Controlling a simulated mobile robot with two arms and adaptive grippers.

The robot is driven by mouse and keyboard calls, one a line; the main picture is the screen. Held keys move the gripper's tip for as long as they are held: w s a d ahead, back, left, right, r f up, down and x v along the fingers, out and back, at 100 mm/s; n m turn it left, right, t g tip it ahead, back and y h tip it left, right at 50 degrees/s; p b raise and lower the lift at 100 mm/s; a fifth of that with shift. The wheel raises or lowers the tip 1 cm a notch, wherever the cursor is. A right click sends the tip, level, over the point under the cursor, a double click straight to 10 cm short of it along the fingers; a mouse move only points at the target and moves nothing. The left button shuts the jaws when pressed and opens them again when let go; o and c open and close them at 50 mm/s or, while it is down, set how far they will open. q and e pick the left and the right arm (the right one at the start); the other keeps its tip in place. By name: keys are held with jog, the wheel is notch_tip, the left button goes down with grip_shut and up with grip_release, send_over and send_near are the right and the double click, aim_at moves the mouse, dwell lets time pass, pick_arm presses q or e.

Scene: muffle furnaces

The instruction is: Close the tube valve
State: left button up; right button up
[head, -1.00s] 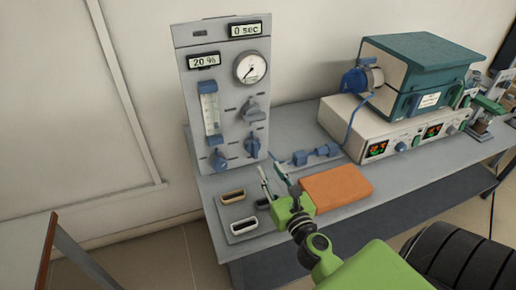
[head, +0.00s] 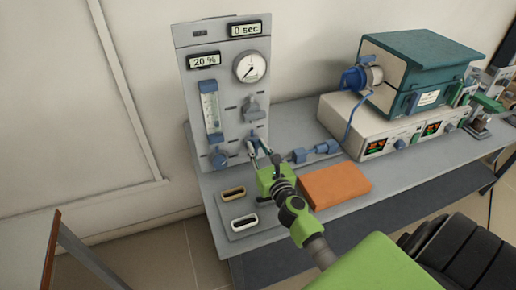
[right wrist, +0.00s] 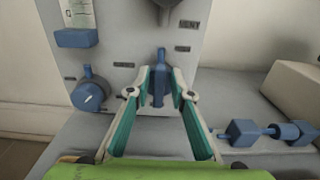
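The grey control panel (head: 233,118) stands upright at the back left of the bench. A blue valve handle at its lower right shows in the right wrist view (right wrist: 159,78), standing upright; in the head view my gripper largely covers it. My right gripper (head: 263,152) is at this handle, with one finger on each side. In the right wrist view the fingers (right wrist: 161,75) are apart, with a narrow gap seeming to show beside the handle; I cannot tell whether they touch it. My left gripper is not in view.
Another blue knob (right wrist: 90,95) is left of the handle, and a grey knob (head: 251,109) is above it. Blue tube fittings (head: 315,152) lie to the right. An orange block (head: 335,186) and a teal furnace (head: 420,65) on a white control box (head: 385,132) are farther right.

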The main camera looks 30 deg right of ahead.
grip_shut()
jog(key=shift+n, duration=0.3)
jog(key=n, duration=0.1)
jog(key=n+p, duration=0.1)
jog(key=n, duration=0.1)
jog(key=shift+a, duration=0.4)
jog(key=n, duration=0.4)
jog(key=f+n+p, duration=0.1)
jog(key=n, duration=0.4)
jog(key=a+f+n+p, duration=0.1)
jog(key=n, duration=0.4)
jog(key=shift+w+a, duration=0.1)
jog(key=shift+w, duration=0.1)
jog(key=shift+f+n, duration=0.1)
jog(key=shift+n, duration=0.2)
